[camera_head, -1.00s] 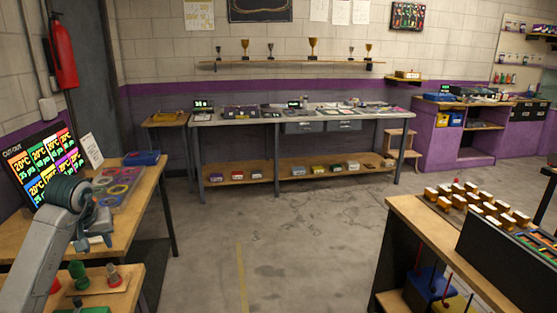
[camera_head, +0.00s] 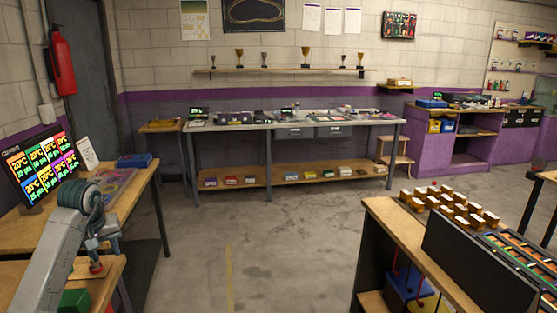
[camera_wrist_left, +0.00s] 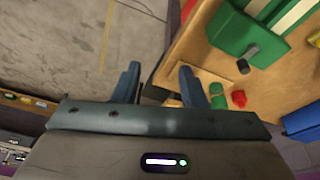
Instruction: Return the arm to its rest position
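My left arm comes in from the left in the head view, bent, with its gripper (camera_head: 104,240) above the edge of the wooden benches at the left. In the left wrist view the two blue fingers of the gripper (camera_wrist_left: 160,82) stand apart. Nothing shows between them but the bench edge and floor below. My right arm and its gripper are not in view.
The left bench (camera_head: 22,238) bears a lit screen (camera_head: 42,165) and a blue box (camera_head: 134,160). The right bench (camera_head: 400,225) holds a black panel. The floor (camera_head: 285,240) between is clear.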

